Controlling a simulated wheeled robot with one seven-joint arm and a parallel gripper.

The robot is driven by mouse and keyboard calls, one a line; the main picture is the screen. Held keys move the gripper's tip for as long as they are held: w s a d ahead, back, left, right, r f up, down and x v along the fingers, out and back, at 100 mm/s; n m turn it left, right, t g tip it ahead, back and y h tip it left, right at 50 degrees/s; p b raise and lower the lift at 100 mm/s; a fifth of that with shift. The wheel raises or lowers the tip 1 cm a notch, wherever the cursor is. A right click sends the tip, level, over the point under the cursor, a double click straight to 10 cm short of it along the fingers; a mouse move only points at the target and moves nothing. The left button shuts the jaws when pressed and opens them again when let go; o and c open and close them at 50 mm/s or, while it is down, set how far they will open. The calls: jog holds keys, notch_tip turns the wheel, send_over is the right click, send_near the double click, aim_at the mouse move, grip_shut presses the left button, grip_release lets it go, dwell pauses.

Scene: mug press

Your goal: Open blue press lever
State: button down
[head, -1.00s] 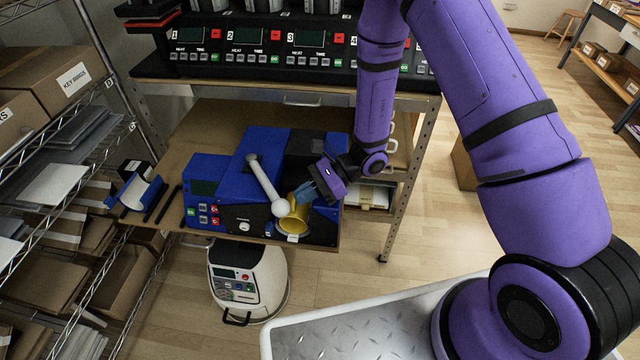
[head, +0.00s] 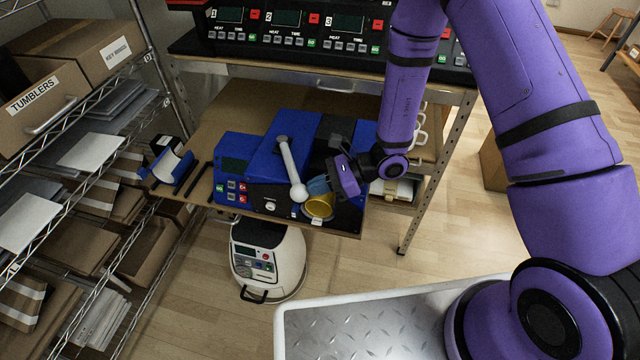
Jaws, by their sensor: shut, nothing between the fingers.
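The blue press (head: 265,160) stands on the brown shelf of the bench, with a control panel of coloured buttons on its left side. Its lever (head: 288,165) is a pale grey rod on the top, ending in a round white knob (head: 299,193) toward the front. A yellow mug (head: 320,206) sits at the press front, right of the knob. My gripper (head: 318,186) is shut and empty, with its blue fingers just above the mug and close to the right of the knob. I cannot tell whether the fingers touch the knob or mug.
A blue mug-press attachment or cradle (head: 168,166) lies on the shelf left of the press. A row of numbered black press controls (head: 330,35) is above. A white round machine (head: 268,262) stands on the floor below. A wire rack with boxes (head: 45,100) is at left.

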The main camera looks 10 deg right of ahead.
jog(key=s+a, duration=0.1)
jog(key=a, duration=1)
jog(key=shift+s, duration=0.15)
jog(key=shift+a+r, duration=0.15)
jog(key=shift+a, duration=0.1)
jog(key=shift+d, duration=0.15)
